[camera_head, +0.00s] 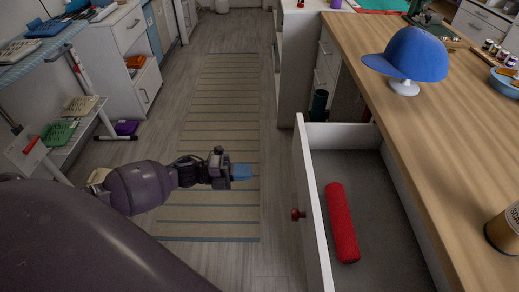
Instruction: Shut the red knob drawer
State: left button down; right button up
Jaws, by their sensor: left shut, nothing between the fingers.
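The drawer (315,205) with a red knob (297,214) stands pulled out from under the wooden counter, at the lower right. The knob is on its white front, facing left. A red cylinder (341,222) lies inside on the grey drawer floor. My left gripper (241,172) reaches in from the left over the striped rug. Its blue fingertips are shut and empty, pointing right toward the drawer front. It is left of the knob and apart from it, with a clear gap between. My right gripper is not in view.
The wooden counter (440,135) runs along the right, with a blue cap (408,55) on a white stand and a can (503,230) at its edge. White cabinets and shelving line the left. The striped rug (215,120) between them is clear of objects.

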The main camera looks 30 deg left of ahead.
aim_at(299, 172)
pick_arm(q)
jog(key=x, duration=1.2)
jog(key=shift+w+d, duration=0.2)
jog(key=shift+d, duration=0.05)
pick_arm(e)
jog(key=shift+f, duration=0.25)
pick_arm(q)
jog(key=b+x, duration=0.3)
jog(key=x, duration=2.1)
jog(key=shift+f+b, duration=0.15)
jog(key=shift+b, duration=0.2)
jog(key=shift+w+d, duration=0.25)
jog(key=shift+d+r, duration=0.1)
jog(key=shift+r, duration=0.15)
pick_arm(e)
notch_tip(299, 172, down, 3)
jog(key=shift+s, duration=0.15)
pick_arm(q)
jog(key=shift+w+r, duration=0.1)
jog(key=shift+r, duration=0.05)
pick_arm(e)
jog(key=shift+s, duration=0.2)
